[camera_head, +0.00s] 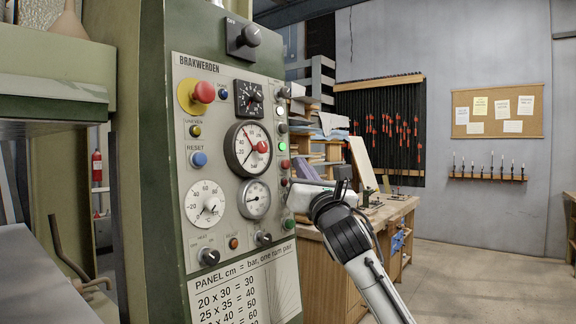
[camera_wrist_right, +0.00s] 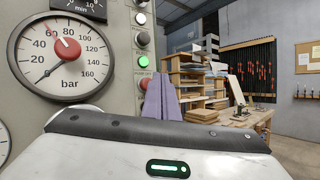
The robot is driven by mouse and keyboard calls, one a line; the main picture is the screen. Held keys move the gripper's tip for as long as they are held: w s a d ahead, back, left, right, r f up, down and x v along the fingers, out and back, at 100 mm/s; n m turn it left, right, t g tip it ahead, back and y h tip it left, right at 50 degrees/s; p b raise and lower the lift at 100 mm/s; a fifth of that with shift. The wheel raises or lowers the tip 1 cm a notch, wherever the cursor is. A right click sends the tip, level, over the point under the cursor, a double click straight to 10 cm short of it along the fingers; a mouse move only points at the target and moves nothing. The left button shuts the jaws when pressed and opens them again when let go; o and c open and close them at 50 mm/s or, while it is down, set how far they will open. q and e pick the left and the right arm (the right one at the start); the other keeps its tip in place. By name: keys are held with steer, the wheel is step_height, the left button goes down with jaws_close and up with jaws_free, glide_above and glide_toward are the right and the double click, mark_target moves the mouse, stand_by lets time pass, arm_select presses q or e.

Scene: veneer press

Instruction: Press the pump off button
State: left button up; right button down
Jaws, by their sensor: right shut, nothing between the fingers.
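The press control panel (camera_head: 225,150) stands on the green machine column in the head view. A column of small buttons runs down its right edge, including a lit green one (camera_head: 283,146) and a red one (camera_head: 285,164) under it. In the right wrist view the lit green button (camera_wrist_right: 143,60) and a red button (camera_wrist_right: 145,83) show; the red one is partly hidden by my fingers, and its label is too small to read surely. My right gripper (camera_wrist_right: 161,82) is shut and empty, its fingertips close by that red button; contact cannot be told. My left gripper is not in view.
A large gauge with a red centre (camera_head: 248,149) and a red mushroom button on yellow (camera_head: 203,92) sit left of the buttons. A wooden workbench (camera_head: 395,215) stands behind my right arm.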

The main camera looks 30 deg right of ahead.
stand_by(0.6)
steer(key=shift+w+a+p, duration=0.2)
steer(key=shift+w+p, duration=0.15)
steer(key=shift+w, duration=0.05)
steer(key=shift+w+a, duration=0.2)
steer(key=shift+w, duration=0.25)
stand_by(0.6)
steer(key=shift+s+p, duration=0.1)
steer(key=shift+p, duration=0.25)
steer(key=shift+s+d+p, duration=0.3)
steer(key=shift+s+d, duration=0.05)
steer(key=shift+s, duration=0.4)
